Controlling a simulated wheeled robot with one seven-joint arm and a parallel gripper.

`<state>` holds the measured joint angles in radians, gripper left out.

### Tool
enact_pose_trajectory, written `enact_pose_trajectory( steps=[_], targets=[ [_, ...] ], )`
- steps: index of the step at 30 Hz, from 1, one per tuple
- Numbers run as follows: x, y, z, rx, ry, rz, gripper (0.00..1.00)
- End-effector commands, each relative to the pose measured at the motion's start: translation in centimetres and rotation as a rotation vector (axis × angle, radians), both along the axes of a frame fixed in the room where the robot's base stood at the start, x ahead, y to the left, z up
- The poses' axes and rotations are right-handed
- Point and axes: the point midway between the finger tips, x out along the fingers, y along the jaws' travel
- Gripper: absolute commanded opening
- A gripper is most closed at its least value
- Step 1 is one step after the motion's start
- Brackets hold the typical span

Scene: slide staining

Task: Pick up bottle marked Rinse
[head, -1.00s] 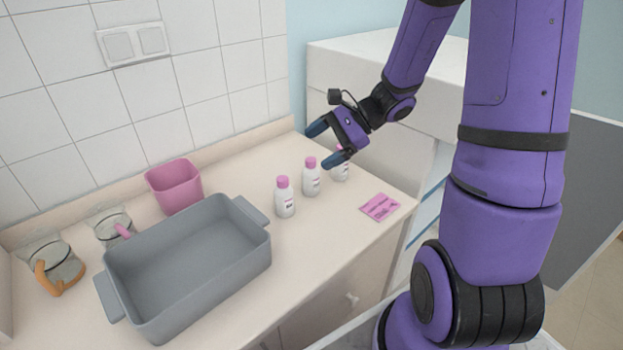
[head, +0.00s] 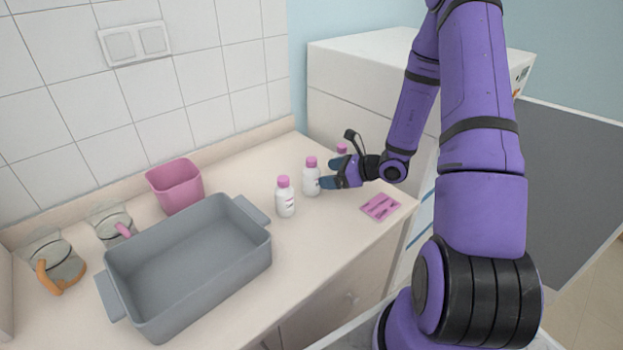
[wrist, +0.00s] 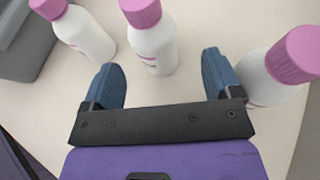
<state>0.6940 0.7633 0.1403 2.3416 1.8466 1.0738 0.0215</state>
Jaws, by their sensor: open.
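Three white bottles with pink caps stand upright in a row on the counter: a near one (head: 285,203), a middle one (head: 311,181) and a far one (head: 342,149), mostly hidden behind my gripper. I cannot read which is marked Rinse. My gripper (head: 329,174) is low over the counter, open and empty, pointing at the middle bottle. In the wrist view the middle bottle (wrist: 154,48) stands just ahead of the gap between the blue fingers (wrist: 160,80). The near bottle (wrist: 88,36) is to the left; the far bottle (wrist: 262,82) is close beside the right finger.
A grey tub (head: 257,262) stands left of the bottles, with a pink container (head: 174,187) behind it. Two glass beakers, one with an orange holder (head: 48,280), stand at the far left. A pink card (head: 381,207) lies near the counter's right edge.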

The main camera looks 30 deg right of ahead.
Motion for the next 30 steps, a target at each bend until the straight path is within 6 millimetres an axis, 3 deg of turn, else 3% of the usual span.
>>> enact_pose_trajectory(
  steps=[18, 26, 30],
  targets=[
    [3.9, 4.0, -2.6, -0.001, 0.0, 0.003, 0.84],
    [4.1, 4.2, -2.7, -0.001, -0.001, 0.003, 0.84],
    [4.1, 4.1, -2.7, -0.001, -0.001, 0.002, 0.56]
  ],
)
